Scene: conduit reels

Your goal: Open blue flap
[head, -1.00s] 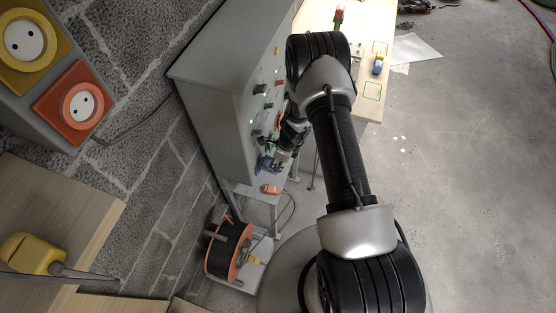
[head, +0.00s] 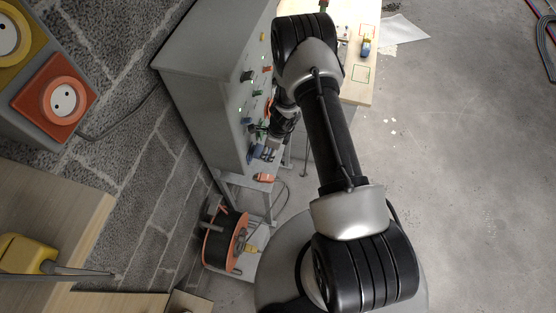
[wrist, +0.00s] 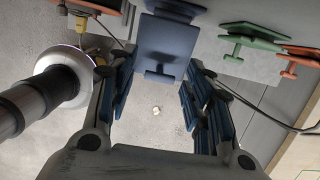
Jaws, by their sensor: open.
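The blue flap (wrist: 167,42) is a dark blue plate at the top centre of the wrist view, with a small T-shaped handle near its lower edge. My gripper (wrist: 150,82) is open, with one blue-padded finger on each side and the flap ahead between them. No contact with the flap is visible. In the head view my gripper (head: 272,146) is beside the lower front of the grey cabinet, close to blue parts. My arm partly covers that area.
A green flap (wrist: 245,36) and an orange flap (wrist: 301,58) sit right of the blue one. The grey cabinet (head: 205,75) stands by the brick wall. An orange-black reel (head: 224,240) is below it.

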